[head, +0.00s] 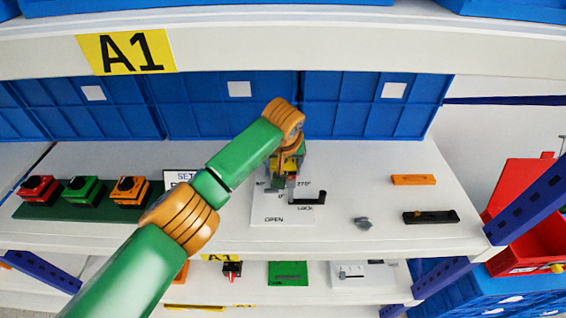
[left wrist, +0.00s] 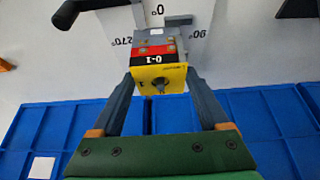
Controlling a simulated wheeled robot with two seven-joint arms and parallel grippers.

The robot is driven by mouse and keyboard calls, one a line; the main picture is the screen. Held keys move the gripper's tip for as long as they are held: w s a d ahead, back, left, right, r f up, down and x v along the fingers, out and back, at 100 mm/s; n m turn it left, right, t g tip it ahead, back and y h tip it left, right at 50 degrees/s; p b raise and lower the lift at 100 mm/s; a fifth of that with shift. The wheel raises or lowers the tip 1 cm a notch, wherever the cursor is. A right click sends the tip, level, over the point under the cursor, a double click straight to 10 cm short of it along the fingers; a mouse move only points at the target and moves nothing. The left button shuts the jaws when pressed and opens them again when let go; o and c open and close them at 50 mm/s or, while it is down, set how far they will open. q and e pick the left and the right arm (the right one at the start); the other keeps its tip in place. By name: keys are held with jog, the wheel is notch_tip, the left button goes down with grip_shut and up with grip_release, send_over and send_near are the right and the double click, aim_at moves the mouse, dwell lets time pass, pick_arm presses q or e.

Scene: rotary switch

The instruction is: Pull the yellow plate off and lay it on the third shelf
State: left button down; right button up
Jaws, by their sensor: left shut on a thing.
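The yellow plate (left wrist: 150,73) is a square on the near face of the switch body (left wrist: 148,45), with a grey shaft in a dark opening at its middle. The switch body behind it is grey with red and black bands and is fixed to the white panel (head: 270,215). The plate appears still against the body. My left gripper (left wrist: 160,76) is shut with its two grey fingers on either side of the plate. In the head view my left gripper (head: 288,163) is mostly hidden by my arm. My right gripper is out of view.
A loose grey knob (head: 363,223), an orange handle (head: 413,180) and a black handle (head: 430,216) lie to the right. Three switches stand on a green board (head: 70,213) at left. Blue bins (head: 370,105) line the back. A lower shelf (head: 320,285) holds several small items.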

pick_arm(q)
jog(key=shift+w+r+p, duration=0.1)
jog(key=shift+r+p, duration=0.1)
jog(key=shift+p, duration=0.1)
jog(key=shift+r, duration=1.35)
notch_tip(320, 180, up, 6)
jog(key=shift+f, duration=0.2)
jog(key=shift+f, duration=0.1)
